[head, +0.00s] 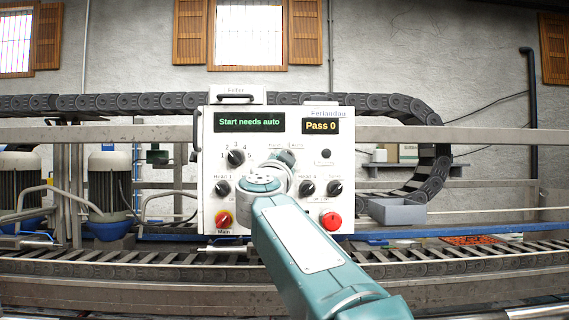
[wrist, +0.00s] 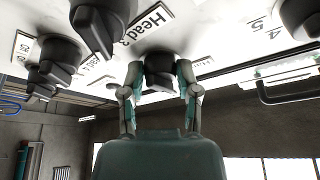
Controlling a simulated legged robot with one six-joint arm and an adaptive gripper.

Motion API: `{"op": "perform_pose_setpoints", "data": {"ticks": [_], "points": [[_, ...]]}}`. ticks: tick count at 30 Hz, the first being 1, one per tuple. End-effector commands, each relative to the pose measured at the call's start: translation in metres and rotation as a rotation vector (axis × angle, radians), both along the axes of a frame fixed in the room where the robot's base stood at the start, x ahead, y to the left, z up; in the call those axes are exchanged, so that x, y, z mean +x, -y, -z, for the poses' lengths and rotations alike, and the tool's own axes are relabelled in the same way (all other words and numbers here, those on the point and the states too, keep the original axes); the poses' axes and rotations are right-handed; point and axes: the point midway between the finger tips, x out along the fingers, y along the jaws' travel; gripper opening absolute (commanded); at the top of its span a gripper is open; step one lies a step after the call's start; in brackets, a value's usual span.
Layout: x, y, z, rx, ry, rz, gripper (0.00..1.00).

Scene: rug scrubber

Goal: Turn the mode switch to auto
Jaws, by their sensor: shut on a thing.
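The white control panel (head: 215,160) stands ahead in the head view, its green display (head: 249,122) reading "Start needs auto". A small label (head: 286,147) with "Auto" in it shows just above my arm, which hides the mode switch there. In the wrist view the black mode switch (wrist: 159,62) is close in front, between the two fingers of my gripper (wrist: 159,78). The gripper is shut on it, one finger on each side. Which way the switch points cannot be made out.
Other black knobs sit close around: a numbered knob (head: 236,157), a Head 1 knob (head: 222,187) and two on the right (head: 307,188). A handle (wrist: 290,92) juts out in the wrist view.

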Motion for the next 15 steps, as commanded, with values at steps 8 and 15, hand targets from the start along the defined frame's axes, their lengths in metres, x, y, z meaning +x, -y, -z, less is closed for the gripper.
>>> {"op": "perform_pose_setpoints", "data": {"ticks": [8, 15], "points": [[0.0012, -0.0033, 0.0002, 0.264, -0.003, -0.002, 0.00], [0.0018, -0.0039, -0.0004, 0.485, -0.005, -0.001, 0.00]]}}
